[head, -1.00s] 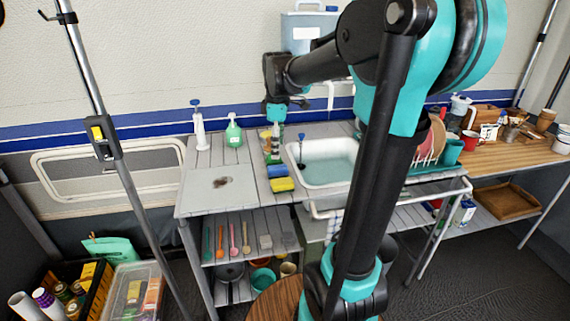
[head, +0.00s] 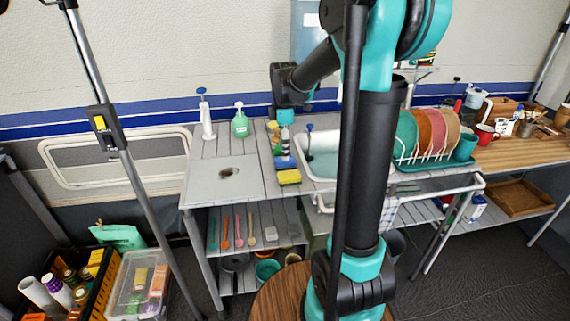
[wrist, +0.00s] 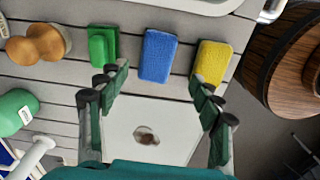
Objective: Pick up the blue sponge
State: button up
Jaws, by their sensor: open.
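The blue sponge (wrist: 158,55) lies flat on the slatted counter, between a green block-like item (wrist: 103,46) on the left and a yellow sponge (wrist: 211,62) on the right, with gaps between them. My gripper (wrist: 157,82) is open and empty. In the wrist view its fingertips are apart on either side of the blue sponge's near end, the left one by the green item and the right one overlapping the yellow sponge in the picture. In the head view the blue sponge (head: 285,162) shows behind the yellow sponge, below my wrist. The fingers' height above the counter is unclear.
The white sink (head: 312,177) is just right of the sponges. A green bottle (head: 240,122) and a white pump bottle (head: 207,118) stand at the back left. A dish rack with plates (head: 432,140) is farther right.

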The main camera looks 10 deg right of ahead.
aim_at(285, 163)
jog(key=shift+w+d+f, duration=0.1)
jog(key=shift+w+f, duration=0.05)
jog(key=shift+f, duration=1.3)
jog(key=shift+w+d+f, duration=0.1)
jog(key=shift+w+f, duration=0.05)
jog(key=shift+f, duration=1.25)
jog(key=shift+c, duration=0.3)
jog(key=c, duration=0.9)
